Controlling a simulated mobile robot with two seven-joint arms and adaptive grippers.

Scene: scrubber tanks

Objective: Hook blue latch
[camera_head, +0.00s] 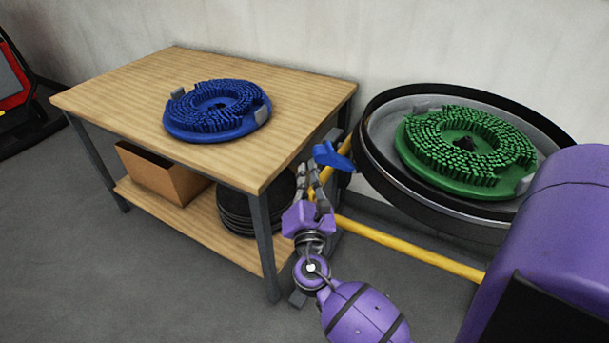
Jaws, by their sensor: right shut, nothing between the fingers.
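The blue latch (333,157) sits at the left rim of a round black-edged tank (368,164). My right gripper (312,172) is shut and empty, its fingertips pointing up just below and left of the latch. I cannot tell whether the fingers touch the latch. A green round brush (466,144) lies bristles up inside the tank. My left gripper is not in view.
A wooden table (120,103) stands at the left with a blue round brush (217,110) on top. Its lower shelf holds a cardboard box (160,175) and a stack of black discs (245,212). Yellow bars (410,250) run below the tank. Grey floor is clear at front left.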

